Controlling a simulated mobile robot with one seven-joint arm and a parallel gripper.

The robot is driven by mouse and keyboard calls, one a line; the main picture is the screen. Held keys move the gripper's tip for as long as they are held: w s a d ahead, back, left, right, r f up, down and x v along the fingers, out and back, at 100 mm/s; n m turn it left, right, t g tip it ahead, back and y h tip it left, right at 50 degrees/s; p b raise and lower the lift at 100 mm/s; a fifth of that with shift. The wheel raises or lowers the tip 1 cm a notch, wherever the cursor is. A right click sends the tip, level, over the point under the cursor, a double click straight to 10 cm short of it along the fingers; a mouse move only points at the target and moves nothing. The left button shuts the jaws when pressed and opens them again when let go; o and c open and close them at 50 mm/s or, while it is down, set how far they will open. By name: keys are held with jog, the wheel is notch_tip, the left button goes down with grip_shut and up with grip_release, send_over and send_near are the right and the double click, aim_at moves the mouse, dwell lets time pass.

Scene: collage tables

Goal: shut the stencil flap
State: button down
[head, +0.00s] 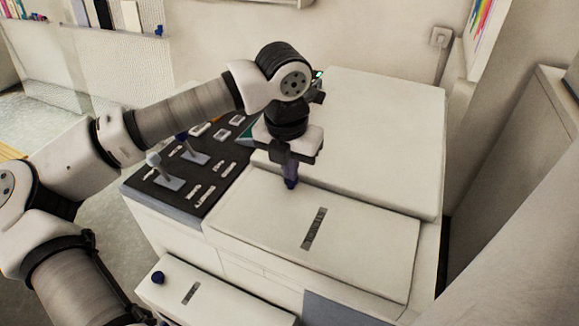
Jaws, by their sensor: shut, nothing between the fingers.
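My gripper (290,183) points down with its dark blue fingertips together and nothing between them. The tips are at or just above the back edge of a flat white panel (370,250) with a dark slotted strip; I cannot tell whether they touch it. Behind it is a larger white slab (385,130), partly hidden by my wrist. No label shows which piece is the stencil flap. The front panel looks nearly flat on the white unit, and a hinge cannot be made out.
A dark control panel (165,200) with levers and pale switches lies to the left. A lower white box (225,305) with a dark blue knob (157,277) projects at the front. A grey cabinet (520,170) stands close on the right.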

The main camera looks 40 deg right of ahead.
notch_tip(320, 180, up, 14)
jog(key=shift+s+a, duration=0.2)
jog(key=shift+a, duration=0.05)
